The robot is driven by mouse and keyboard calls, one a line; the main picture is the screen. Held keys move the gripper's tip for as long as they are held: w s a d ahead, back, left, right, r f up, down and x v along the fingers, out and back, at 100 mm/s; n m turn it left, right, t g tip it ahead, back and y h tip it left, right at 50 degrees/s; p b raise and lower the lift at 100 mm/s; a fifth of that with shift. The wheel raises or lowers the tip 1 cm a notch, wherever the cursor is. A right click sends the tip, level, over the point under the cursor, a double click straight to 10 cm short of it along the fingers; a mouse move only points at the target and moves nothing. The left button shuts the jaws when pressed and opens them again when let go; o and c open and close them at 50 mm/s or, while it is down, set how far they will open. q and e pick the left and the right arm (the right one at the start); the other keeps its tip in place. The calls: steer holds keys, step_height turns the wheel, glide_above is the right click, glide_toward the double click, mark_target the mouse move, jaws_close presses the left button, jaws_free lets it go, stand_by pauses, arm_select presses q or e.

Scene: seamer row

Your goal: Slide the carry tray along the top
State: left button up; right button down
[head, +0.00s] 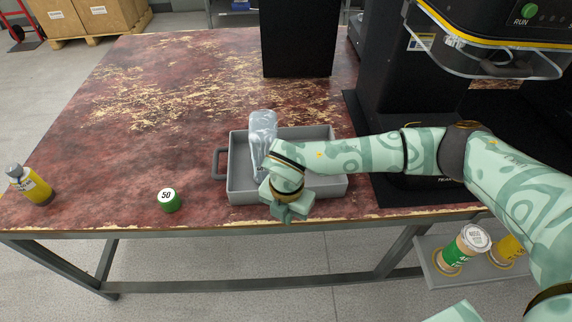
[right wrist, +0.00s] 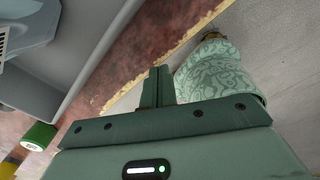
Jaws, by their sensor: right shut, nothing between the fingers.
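The grey carry tray (head: 238,190) sits on the worn red tabletop near its front edge, with a handle at its left end. A translucent bluish-grey item (head: 263,130) stands up at the tray's left part; its lower part is hidden by my arm. My right gripper (head: 288,212) is at the tray's front side, over the table's front edge. In the right wrist view its fingers (right wrist: 157,86) are together and empty, with the tray (right wrist: 75,60) to the left, apart from them. Whether the gripper's body touches the tray I cannot tell. My left gripper is not in view.
A black box (head: 298,38) stands behind, and a black machine (head: 385,100) stands right. Several cans sit on a low shelf (head: 440,277). The tabletop left of the tray is mostly free.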

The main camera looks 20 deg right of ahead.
steer(key=shift+w, duration=0.15)
stand_by(0.4)
arm_select(q)
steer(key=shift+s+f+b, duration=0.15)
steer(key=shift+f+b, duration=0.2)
steer(key=shift+b, duration=0.05)
arm_select(e)
steer(key=shift+w+d, duration=0.3)
steer(key=shift+w, duration=0.6)
steer(key=shift+w+d, duration=0.25)
steer(key=shift+w, duration=0.65)
arm_select(q)
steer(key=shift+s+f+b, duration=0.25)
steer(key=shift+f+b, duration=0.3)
steer(key=shift+b, duration=0.05)
arm_select(e)
steer(key=shift+w+d, duration=0.2)
steer(key=shift+w, duration=0.45)
steer(key=shift+w+d, duration=0.25)
steer(key=shift+w, duration=0.35)
steer(key=shift+w+d, duration=0.2)
steer(key=shift+w, duration=0.45)
